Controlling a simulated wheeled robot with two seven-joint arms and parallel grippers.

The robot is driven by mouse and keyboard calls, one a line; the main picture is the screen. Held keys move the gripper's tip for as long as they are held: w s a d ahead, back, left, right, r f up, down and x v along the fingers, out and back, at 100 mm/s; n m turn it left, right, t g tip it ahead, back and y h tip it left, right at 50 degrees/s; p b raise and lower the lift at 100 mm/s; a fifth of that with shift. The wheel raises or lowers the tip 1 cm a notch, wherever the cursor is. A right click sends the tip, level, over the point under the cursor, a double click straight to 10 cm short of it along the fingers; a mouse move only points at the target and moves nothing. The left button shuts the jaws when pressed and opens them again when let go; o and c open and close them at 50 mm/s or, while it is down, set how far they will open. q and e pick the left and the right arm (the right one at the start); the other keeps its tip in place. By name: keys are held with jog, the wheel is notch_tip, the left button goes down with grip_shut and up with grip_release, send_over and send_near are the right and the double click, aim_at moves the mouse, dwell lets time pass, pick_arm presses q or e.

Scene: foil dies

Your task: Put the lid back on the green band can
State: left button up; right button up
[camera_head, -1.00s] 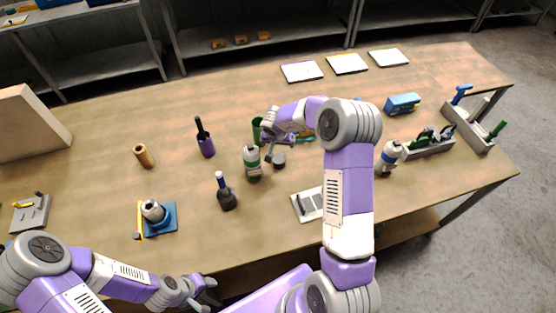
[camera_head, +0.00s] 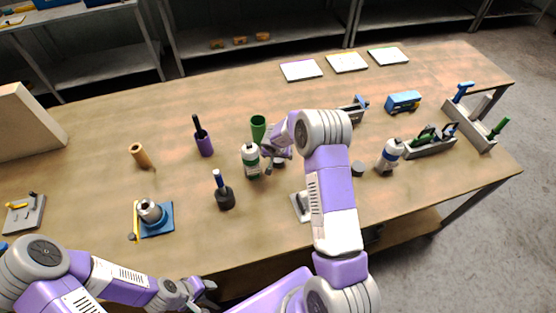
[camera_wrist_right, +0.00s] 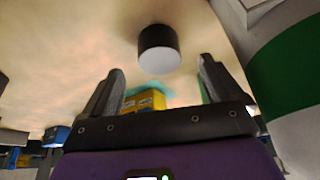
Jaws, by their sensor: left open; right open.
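The green band can (camera_head: 251,161) stands upright in the middle of the table; its white side and green band (camera_wrist_right: 290,75) fill the right of the right wrist view. A short dark cylinder with a pale face, which looks like a lid (camera_wrist_right: 159,50), lies ahead of the fingers in that view. In the head view it shows as a dark piece (camera_head: 279,163) just right of the can, partly hidden. My right gripper (camera_wrist_right: 161,75) is open and empty, with the lid beyond its fingertips and centred between them. My left gripper (camera_head: 208,291) is open and empty near the front edge.
A green cup (camera_head: 258,128) stands behind the can. My right forearm partly covers a grey plate (camera_head: 299,205).

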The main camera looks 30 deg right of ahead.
jog(key=x, duration=0.5)
jog(key=shift+b, duration=0.3)
jog(key=shift+s, duration=0.1)
jog(key=shift+c, duration=0.2)
jog(key=c, duration=1)
jog(key=shift+r, duration=0.1)
jog(key=shift+c, duration=0.2)
notch_tip(320, 180, up, 10)
jog(key=shift+p, duration=0.95)
